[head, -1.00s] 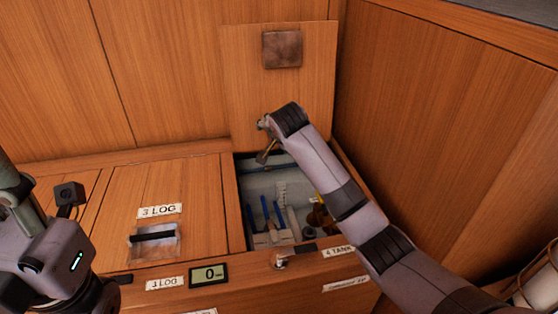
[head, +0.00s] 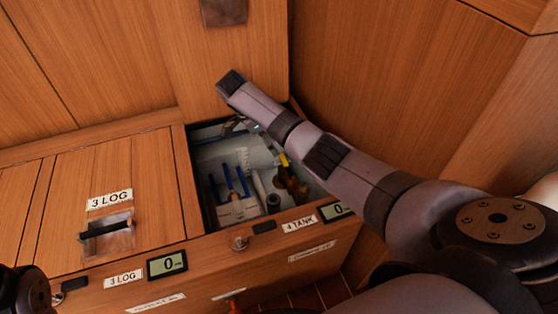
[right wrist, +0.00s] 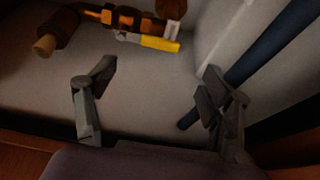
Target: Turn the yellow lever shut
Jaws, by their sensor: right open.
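The yellow lever (right wrist: 160,44) shows in the right wrist view near the top, beside a copper pipe fitting (right wrist: 125,20) and lying roughly along it. In the head view the yellow lever (head: 284,159) is a small patch inside the open locker, partly hidden by my right arm. My right gripper (right wrist: 161,72) is open and empty, its fingers spread below the lever in the right wrist view and apart from it. In the head view my right gripper (head: 236,127) is small at the back of the opening. My left gripper is out of view.
The open locker (head: 197,195) has wooden edges and a raised lid (head: 240,50) behind. Blue-handled items (head: 232,180) stand inside. A dark blue rod (right wrist: 250,65) passes close to my right finger. A closed "3 LOG" hatch (head: 150,165) lies to the left.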

